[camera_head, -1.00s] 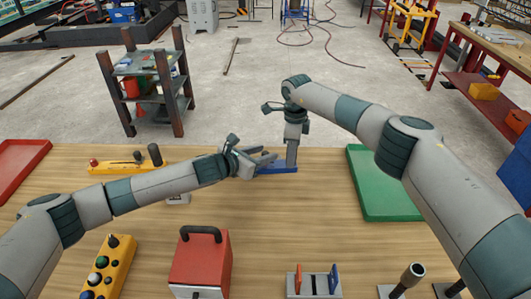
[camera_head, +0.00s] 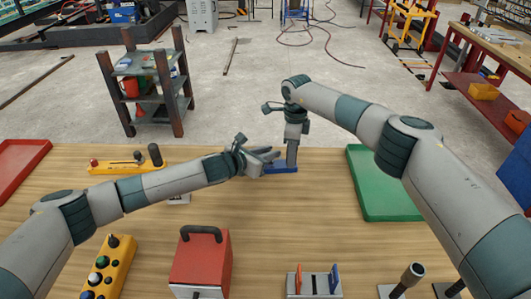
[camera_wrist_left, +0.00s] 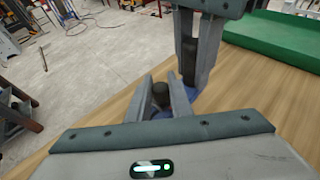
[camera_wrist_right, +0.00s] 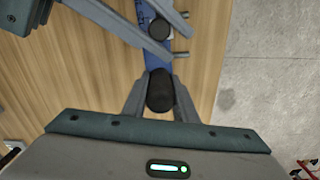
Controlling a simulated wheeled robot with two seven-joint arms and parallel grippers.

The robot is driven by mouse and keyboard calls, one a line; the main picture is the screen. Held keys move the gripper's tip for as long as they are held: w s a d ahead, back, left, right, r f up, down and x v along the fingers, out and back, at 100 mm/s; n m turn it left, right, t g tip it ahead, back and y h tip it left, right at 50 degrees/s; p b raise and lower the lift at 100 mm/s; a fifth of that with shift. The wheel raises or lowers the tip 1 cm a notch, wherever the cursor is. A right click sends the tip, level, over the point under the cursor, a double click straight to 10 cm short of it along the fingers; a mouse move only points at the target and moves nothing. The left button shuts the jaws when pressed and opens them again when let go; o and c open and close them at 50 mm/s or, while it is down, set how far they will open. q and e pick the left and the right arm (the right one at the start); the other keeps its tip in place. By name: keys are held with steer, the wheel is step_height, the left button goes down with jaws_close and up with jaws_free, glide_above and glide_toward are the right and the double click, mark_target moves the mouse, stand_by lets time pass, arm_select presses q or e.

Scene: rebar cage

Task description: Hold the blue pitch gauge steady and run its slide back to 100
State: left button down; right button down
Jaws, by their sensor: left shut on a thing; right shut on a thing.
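The blue pitch gauge (camera_head: 284,169) lies flat on the wooden bench top, partly hidden by my grippers in the head view. In the right wrist view its blue bar (camera_wrist_right: 154,58) carries two dark knobs. My right gripper (camera_head: 291,164) comes down from above and is shut on the near dark knob (camera_wrist_right: 160,92). My left gripper (camera_head: 276,156) reaches in from the left and is shut on the other dark knob (camera_wrist_right: 160,28), which also shows between its fingers in the left wrist view (camera_wrist_left: 160,92). The two grippers are close together. The scale marks cannot be read.
A yellow bar with knobs (camera_head: 128,167) lies to the left. A green tray (camera_head: 382,190) stands right, a red tray (camera_head: 18,165) far left. A red box (camera_head: 202,260), yellow button box (camera_head: 106,268) and grey holder (camera_head: 314,284) stand nearer me. The middle bench is clear.

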arm_select(q)
steer(key=shift+d, duration=0.65)
steer(key=c, duration=1.6)
jaws_free()
